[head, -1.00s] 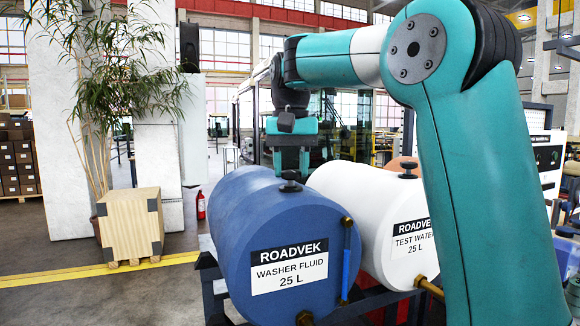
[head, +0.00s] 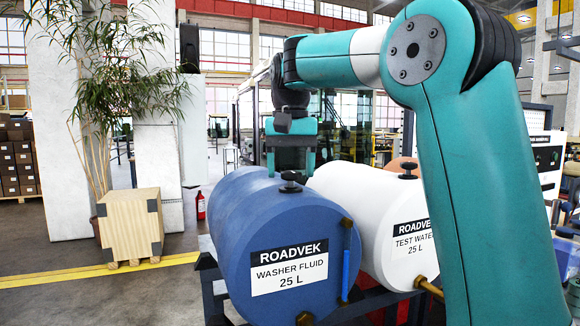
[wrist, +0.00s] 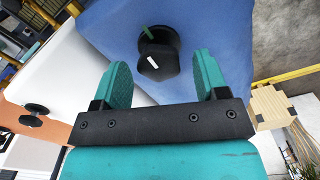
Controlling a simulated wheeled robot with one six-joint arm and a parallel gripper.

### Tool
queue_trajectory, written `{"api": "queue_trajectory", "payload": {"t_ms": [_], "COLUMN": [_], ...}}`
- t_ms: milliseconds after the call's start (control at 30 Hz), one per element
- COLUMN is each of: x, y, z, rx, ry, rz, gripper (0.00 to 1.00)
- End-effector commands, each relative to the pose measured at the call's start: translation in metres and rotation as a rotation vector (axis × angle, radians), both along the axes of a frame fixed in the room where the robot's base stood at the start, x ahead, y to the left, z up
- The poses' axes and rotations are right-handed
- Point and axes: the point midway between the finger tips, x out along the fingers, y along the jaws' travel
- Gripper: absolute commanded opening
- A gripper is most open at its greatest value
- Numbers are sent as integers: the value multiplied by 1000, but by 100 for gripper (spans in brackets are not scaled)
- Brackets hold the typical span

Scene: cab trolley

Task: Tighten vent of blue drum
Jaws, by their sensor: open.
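The blue drum (head: 240,215), labelled washer fluid, lies on its side on a dark frame. Its black vent knob (head: 290,182) stands on top near the front end. In the wrist view the vent knob (wrist: 158,55) shows a small white mark and a green mark beside it. My gripper (head: 291,172) is above the drum, behind the vent in the head view. In the wrist view my gripper (wrist: 164,75) is open, its two teal fingers apart. The vent lies ahead of and between the fingertips, with nothing held. Whether the fingers touch the drum cannot be told.
A white drum (head: 375,215) with its own black knob (head: 407,170) lies close on the right. An orange-brown drum (head: 400,163) is partly hidden behind it. A wooden crate (head: 128,228) and a plant (head: 100,95) stand on the floor at left.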

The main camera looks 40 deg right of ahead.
Motion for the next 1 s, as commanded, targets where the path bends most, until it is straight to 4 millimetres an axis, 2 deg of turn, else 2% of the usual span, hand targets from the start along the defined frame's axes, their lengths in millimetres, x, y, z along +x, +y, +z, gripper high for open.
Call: {"api": "queue_trajectory", "payload": {"t_ms": [167,367,1000], "x": [0,0,0], "y": [0,0,0], "z": [4,24,135], "rx": [1,1,0], "ry": [1,1,0], "rz": [1,1,0], "gripper": [67,67,67]}}
